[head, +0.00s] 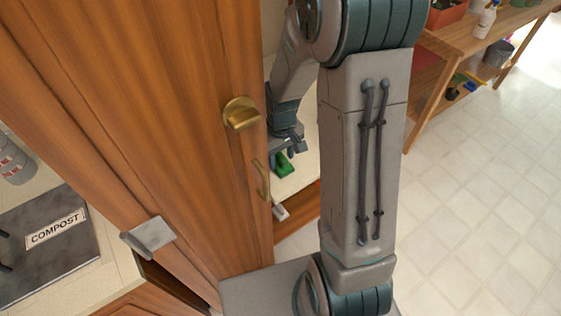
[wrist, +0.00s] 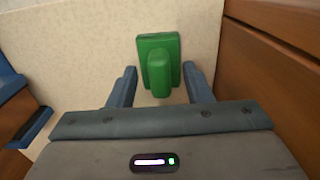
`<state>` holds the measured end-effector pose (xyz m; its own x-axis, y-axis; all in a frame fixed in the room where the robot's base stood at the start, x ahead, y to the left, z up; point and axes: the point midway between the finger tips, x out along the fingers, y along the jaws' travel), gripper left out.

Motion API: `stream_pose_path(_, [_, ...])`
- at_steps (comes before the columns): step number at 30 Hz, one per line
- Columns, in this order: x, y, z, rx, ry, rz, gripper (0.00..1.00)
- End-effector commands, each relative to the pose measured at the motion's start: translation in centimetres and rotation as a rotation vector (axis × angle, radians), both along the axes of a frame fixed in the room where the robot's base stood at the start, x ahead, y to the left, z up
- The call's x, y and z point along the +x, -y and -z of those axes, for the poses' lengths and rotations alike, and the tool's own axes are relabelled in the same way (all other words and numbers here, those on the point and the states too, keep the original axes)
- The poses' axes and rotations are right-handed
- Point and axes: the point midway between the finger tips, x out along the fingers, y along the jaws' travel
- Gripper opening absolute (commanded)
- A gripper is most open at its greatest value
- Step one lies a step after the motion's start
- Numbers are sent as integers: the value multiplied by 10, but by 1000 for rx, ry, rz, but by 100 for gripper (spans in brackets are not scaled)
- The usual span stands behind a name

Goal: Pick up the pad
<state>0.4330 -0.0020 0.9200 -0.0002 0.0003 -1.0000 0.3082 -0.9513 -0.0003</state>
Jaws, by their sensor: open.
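The pad is a green block with a raised green grip; it shows in the wrist view (wrist: 172,47) on a pale surface. It also shows in the head view (head: 283,165), partly behind the wooden door edge and my arm. My gripper (wrist: 160,76) is open, with one finger on each side of the pad's lower end in the wrist view. I see space between the fingers and the pad, and nothing is held. In the head view my gripper (head: 290,140) is just above the pad, partly hidden.
A wooden cabinet door (head: 150,110) with brass hardware stands left of my arm. A wooden wall (wrist: 275,75) runs close on the right in the wrist view. A compost bin lid (head: 50,245) lies at left. A wooden shelf (head: 465,45) stands far right, with open tiled floor before it.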

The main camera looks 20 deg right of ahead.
Motion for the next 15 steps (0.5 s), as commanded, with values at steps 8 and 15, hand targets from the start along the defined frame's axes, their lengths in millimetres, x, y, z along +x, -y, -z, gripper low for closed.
stream_pose_path(8, [0, 0, 3, 0, 0, 0, 45])
stream_pose_path(15, [0, 0, 3, 0, 0, -1, 0])
